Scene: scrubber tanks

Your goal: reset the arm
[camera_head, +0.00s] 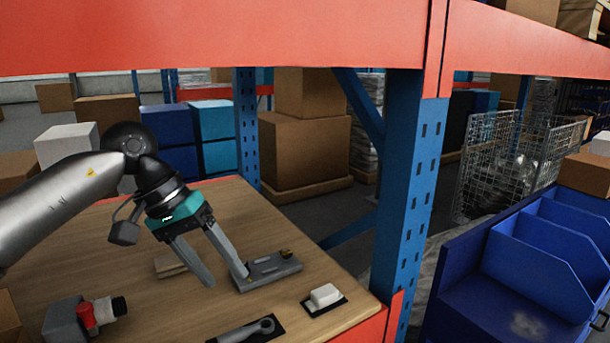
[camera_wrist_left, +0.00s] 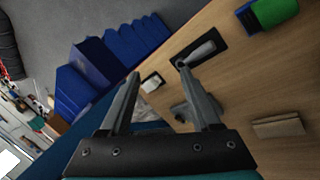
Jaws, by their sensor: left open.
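My left arm comes in from the left in the head view, over the wooden shelf board (camera_head: 150,240). Its gripper (camera_head: 227,282) is open, with two grey fingers spread and pointing down. I see nothing between the fingers. One finger overlaps the left end of a grey fixture (camera_head: 275,268) in the picture; I cannot tell whether they touch. In the left wrist view the open fingers (camera_wrist_left: 160,70) point toward the board's edge, and the grey fixture (camera_wrist_left: 180,112) shows partly between and behind them. My right gripper is not in view.
A white block on a black pad (camera_head: 325,296), a black tray with a grey tool (camera_head: 250,330), a red and grey part (camera_head: 88,316) and a small wooden block (camera_head: 170,266) lie on the board. A blue rack post (camera_head: 410,200) and orange beam (camera_head: 200,35) stand close by.

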